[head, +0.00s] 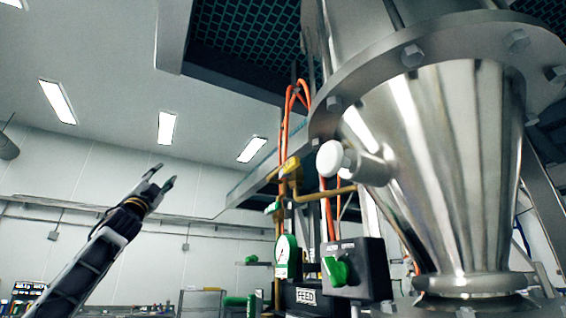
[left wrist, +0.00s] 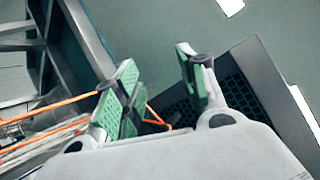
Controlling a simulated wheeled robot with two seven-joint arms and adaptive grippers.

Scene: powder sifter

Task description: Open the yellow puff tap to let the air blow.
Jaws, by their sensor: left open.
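The yellow tap (head: 290,169) sits on a brass pipe beside the steel cone, right of the middle in the head view. Orange hoses rise behind it. My left gripper (head: 162,178) is raised at the left of the head view, clearly apart from the tap and to its left. Its fingers point up and to the right. In the left wrist view the green-padded fingers (left wrist: 155,65) stand apart with nothing between them. I cannot make out the tap in the left wrist view. My right gripper is in neither view.
A large steel cone (head: 440,170) fills the right side. Below the tap are a pressure gauge (head: 286,257) and a black box with a green knob (head: 336,271). Orange hoses (left wrist: 60,135) show in the wrist view. The air between gripper and tap looks clear.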

